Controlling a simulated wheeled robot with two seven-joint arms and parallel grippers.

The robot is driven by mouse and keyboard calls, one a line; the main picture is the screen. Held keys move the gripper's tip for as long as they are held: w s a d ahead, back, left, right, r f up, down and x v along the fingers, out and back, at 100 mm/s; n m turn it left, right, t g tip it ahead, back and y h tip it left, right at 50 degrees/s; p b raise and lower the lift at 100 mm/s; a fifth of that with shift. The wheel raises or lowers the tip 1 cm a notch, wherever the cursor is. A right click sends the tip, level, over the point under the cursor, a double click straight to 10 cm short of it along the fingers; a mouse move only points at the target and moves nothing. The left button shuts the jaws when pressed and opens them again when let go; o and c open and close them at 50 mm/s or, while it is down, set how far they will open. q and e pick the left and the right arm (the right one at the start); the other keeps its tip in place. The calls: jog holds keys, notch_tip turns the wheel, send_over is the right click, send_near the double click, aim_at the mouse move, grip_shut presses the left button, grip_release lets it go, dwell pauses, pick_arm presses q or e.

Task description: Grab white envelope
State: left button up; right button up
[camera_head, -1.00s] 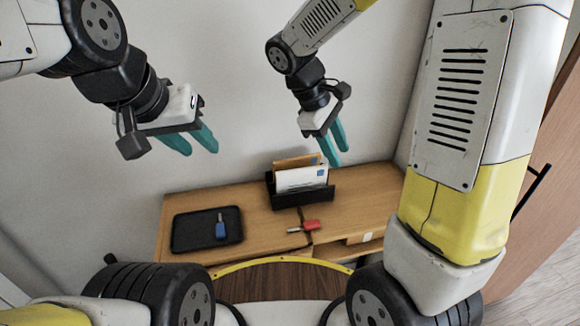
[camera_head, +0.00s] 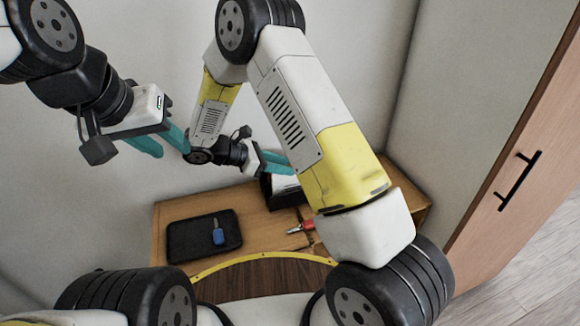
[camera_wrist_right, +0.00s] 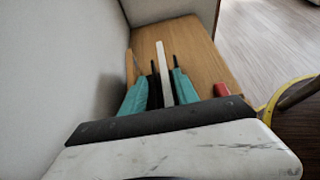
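The white envelope (camera_wrist_right: 161,62) stands upright in a black letter holder (camera_head: 266,190), seen edge-on in the right wrist view. In the head view only a small part of the envelope (camera_head: 286,182) shows; my right arm and gripper hide the rest. My right gripper (camera_wrist_right: 162,74) is open, pointing at the holder. In the wrist view the envelope's edge lies between its two teal fingers, with thin black holder walls (camera_wrist_right: 155,82) beside it. I cannot tell whether the fingers touch it. My left gripper (camera_head: 174,152) is open and empty, in the air at the left.
A brown envelope (camera_wrist_right: 130,68) stands left of the white one. The wooden desk (camera_head: 255,217) carries a black tray (camera_head: 190,247) with a blue-headed key (camera_head: 218,236), and a red-headed key (camera_head: 303,228) lies near the holder. A wall is close behind.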

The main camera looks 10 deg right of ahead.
aim_at(297, 182)
jog(key=x, duration=0.3)
jog(key=shift+s+d+f, duration=0.1)
jog(key=shift+s+d, duration=0.15)
jog(key=shift+d, duration=0.2)
jog(key=shift+w+d+f, duration=0.1)
jog(key=shift+d+f, duration=0.2)
jog(key=shift+d, duration=0.1)
grip_shut()
dwell(0.7)
